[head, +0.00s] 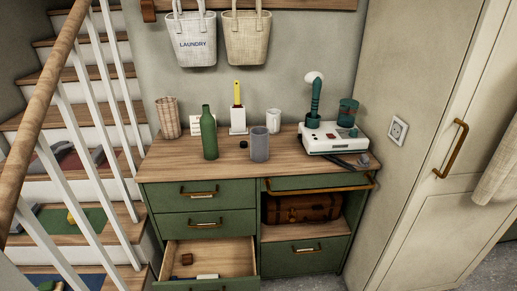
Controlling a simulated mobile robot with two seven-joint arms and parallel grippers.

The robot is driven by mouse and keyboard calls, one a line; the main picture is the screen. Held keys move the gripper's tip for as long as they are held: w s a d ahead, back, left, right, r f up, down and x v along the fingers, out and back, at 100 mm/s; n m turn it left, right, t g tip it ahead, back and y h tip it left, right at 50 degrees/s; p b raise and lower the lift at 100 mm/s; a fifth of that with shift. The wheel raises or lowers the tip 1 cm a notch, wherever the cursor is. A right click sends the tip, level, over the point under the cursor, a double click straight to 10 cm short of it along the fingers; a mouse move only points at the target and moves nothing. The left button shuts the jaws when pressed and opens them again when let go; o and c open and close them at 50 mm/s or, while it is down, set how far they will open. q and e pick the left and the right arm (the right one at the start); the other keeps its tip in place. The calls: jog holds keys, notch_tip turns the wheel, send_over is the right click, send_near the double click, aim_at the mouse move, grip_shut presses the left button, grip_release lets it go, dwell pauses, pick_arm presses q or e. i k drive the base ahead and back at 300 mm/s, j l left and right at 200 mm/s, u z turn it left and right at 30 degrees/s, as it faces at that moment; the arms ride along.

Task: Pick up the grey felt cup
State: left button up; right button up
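The grey felt cup (259,145) stands upright near the front middle of the wooden dresser top. It looks like a plain grey cylinder. A green bottle (209,135) stands to its left, apart from it. A small pale cup (274,121) stands behind it and to its right. Neither of my grippers is in view, and nothing is touching the grey cup.
The green dresser (203,218) has its bottom left drawer (227,254) pulled open with small items inside. A white device (332,138) takes up the top's right side. A woven tumbler (168,117) stands at the left. Bare wood (235,170) lies in front of the cup.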

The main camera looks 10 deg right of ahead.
aim_at(259, 145)
jog(key=i+u, duration=0.35)
jog(key=i, duration=0.65)
